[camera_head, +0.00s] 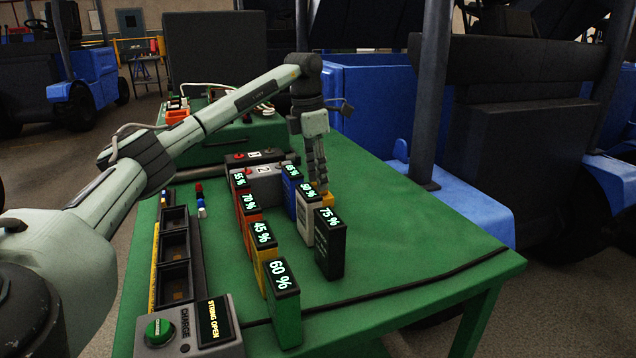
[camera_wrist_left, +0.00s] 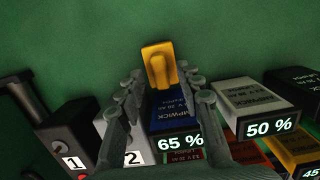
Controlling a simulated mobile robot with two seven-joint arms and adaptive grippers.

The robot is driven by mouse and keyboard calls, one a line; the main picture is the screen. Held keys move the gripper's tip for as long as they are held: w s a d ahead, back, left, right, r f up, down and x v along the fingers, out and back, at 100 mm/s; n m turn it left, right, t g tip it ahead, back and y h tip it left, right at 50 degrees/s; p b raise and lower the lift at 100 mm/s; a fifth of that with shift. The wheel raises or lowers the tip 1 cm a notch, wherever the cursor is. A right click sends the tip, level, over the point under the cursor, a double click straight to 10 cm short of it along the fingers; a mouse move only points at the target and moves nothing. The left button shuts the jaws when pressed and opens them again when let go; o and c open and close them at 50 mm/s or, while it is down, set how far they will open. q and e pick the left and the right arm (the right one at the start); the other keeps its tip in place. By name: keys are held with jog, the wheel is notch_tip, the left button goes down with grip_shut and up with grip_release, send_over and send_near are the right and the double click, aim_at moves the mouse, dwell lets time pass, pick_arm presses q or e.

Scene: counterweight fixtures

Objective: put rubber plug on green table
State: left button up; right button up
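A yellow plug-like piece with a raised grip, which I take for the rubber plug (camera_wrist_left: 158,65), shows just beyond my left fingertips in the left wrist view. It lies at the far end of the blue 65 % block (camera_wrist_left: 176,112); whether it touches that block is unclear. In the head view a little of the yellow plug (camera_head: 327,199) shows below the fingers. My left gripper (camera_head: 321,188) points down over the green table (camera_head: 400,235). Its fingers (camera_wrist_left: 162,80) are spread on either side of the plug, with no clear contact. My right gripper is not in view.
Percent-marked blocks, including the black 75 % block (camera_head: 330,243) and green 60 % block (camera_head: 283,305), stand close by. A numbered grey fixture (camera_head: 262,170) is behind them. A black tray (camera_head: 175,250) and control box (camera_head: 190,328) are left. The table's right side is clear except a dark cable.

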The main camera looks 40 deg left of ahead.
pick_arm(q)
notch_tip(320, 180, up, 10)
jog(key=s, duration=0.1)
jog(key=shift+a, duration=0.3)
